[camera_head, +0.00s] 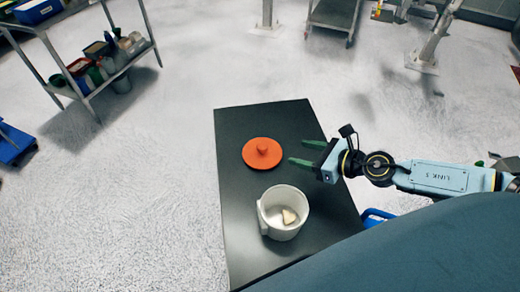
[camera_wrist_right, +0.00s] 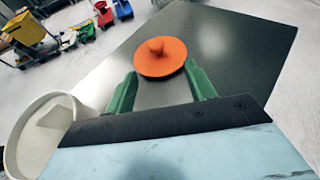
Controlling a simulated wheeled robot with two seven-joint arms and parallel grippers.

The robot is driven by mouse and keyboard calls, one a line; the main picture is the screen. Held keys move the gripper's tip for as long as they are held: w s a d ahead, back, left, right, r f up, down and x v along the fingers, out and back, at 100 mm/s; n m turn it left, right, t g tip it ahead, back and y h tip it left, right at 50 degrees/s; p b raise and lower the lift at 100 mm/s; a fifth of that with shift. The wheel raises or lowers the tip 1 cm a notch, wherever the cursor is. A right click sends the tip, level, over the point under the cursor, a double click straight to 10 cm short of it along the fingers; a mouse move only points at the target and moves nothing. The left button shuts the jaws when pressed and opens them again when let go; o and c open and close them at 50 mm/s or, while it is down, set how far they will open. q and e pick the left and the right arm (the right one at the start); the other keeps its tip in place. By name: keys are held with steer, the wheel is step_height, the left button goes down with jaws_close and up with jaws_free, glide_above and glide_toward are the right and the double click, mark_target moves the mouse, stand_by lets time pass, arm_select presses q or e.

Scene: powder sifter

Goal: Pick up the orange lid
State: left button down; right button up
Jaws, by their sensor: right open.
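The orange lid (camera_head: 262,153), a round disc with a knob on top, lies flat on the dark table (camera_head: 235,205). It also shows in the right wrist view (camera_wrist_right: 160,58), just beyond my fingertips. My right gripper (camera_head: 296,152) has green fingers and is open and empty. It reaches in from the right and points at the lid, with a gap between them in the head view. A white mug (camera_head: 283,228) with a pale piece inside stands nearer me; the right wrist view shows it at the left (camera_wrist_right: 40,135). My left gripper is not in view.
The table's far part and left strip are bare. A metal shelf (camera_head: 105,75) with bins and bottles stands on the floor at the upper left. A blue object (camera_head: 374,217) is beside the table's right edge. Open floor surrounds the table.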

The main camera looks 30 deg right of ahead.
mark_target(264, 147)
steer(key=shift+w+a, duration=0.25)
steer(key=shift+w, duration=0.2)
steer(key=p+x, duration=0.1)
steer(key=x, duration=0.4)
steer(key=shift+w+a+f+p, duration=0.2)
steer(key=shift+w+a+p, duration=0.05)
steer(key=shift+p, duration=0.15)
steer(key=shift+w+a+f, duration=0.2)
steer(key=shift+w+a, duration=0.05)
steer(key=shift+w, duration=0.1)
steer(key=x, duration=0.5)
steer(key=shift+s+a+f, duration=0.2)
steer(key=shift+a, duration=0.05)
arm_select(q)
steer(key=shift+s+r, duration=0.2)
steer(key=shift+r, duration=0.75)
arm_select(e)
steer(key=shift+c, duration=0.2)
steer(key=c, duration=1)
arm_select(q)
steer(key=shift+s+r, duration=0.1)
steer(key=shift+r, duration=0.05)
arm_select(e)
steer(key=shift+r, duration=0.2)
